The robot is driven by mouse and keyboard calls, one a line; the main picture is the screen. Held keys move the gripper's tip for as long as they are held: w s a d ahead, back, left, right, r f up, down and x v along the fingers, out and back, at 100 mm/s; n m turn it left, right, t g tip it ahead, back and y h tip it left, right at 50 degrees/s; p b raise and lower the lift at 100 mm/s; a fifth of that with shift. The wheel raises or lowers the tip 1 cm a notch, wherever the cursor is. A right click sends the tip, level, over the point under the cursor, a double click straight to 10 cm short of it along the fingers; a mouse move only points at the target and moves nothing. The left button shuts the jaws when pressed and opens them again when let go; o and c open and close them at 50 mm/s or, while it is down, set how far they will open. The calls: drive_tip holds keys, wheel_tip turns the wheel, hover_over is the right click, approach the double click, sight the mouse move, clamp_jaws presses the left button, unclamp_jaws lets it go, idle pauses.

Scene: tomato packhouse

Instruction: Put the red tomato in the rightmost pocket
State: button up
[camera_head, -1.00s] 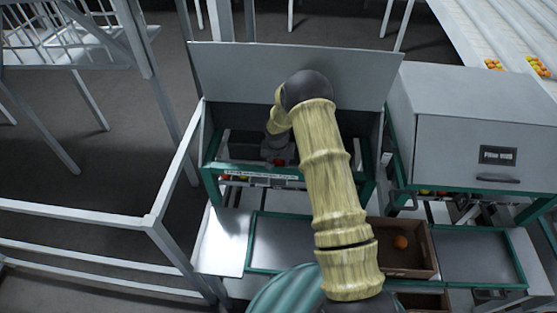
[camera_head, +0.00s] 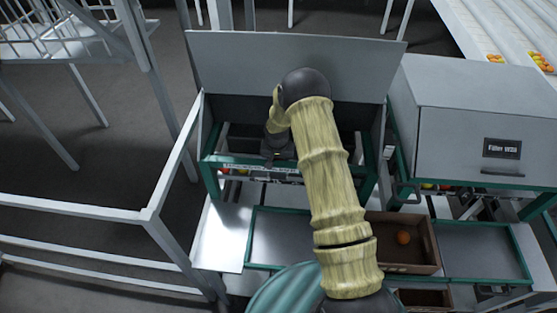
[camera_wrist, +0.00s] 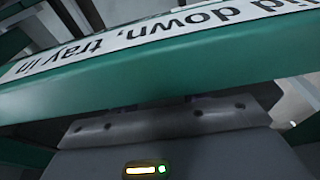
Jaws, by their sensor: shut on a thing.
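My gripper (camera_head: 274,154) is inside the open-lidded machine, behind its green front rail (camera_head: 215,162). In the wrist view the gripper's dark body (camera_wrist: 170,140) fills the bottom, and the green rail (camera_wrist: 150,82) crosses in front and hides the fingertips. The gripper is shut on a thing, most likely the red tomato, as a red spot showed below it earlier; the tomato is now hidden. The pockets cannot be made out in either view.
The raised grey lid (camera_head: 290,65) stands behind my arm. A closed grey machine (camera_head: 455,120) stands beside the open one. An empty green-edged tray (camera_head: 285,235) lies in front.

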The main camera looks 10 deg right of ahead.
drive_tip(key=o, duration=0.8)
drive_tip(key=shift+r, duration=0.1)
wheel_tip(320, 180, up, 12)
drive_tip(key=s+p, duration=0.2)
drive_tip(key=p, duration=0.4)
drive_tip(key=shift+s+a+f, duration=0.2)
drive_tip(key=shift+a, duration=0.2)
idle(0.3)
idle(0.4)
